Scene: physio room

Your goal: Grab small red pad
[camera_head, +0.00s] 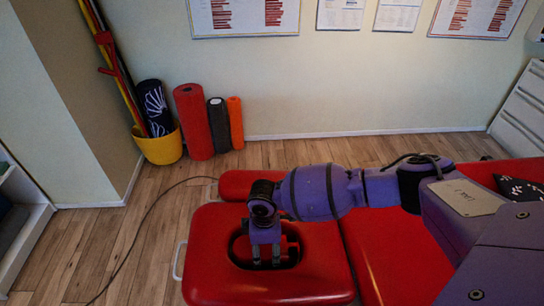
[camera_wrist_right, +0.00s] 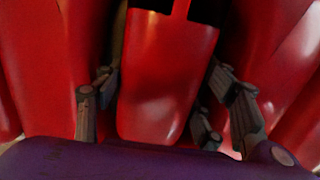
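The small red pad (camera_wrist_right: 160,80) stands between the fingers of my right gripper (camera_wrist_right: 160,95) in the right wrist view, with dark gaps beside its upper part. In the head view the right gripper (camera_head: 265,262) points down into the dark-edged opening in the red headrest (camera_head: 315,280). The pad is mostly hidden there by the gripper and the opening's rim. The fingers are apart, one on each side of the pad, close to its edges. I cannot tell whether they press on it. My left gripper is in neither view.
The red treatment table (camera_head: 385,260) continues to the right beneath my right arm. A dark patterned item (camera_head: 520,188) lies on it. Rolled mats (camera_head: 195,122) and a yellow bucket (camera_head: 160,149) stand by the wall. A cable (camera_head: 135,240) crosses the wooden floor.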

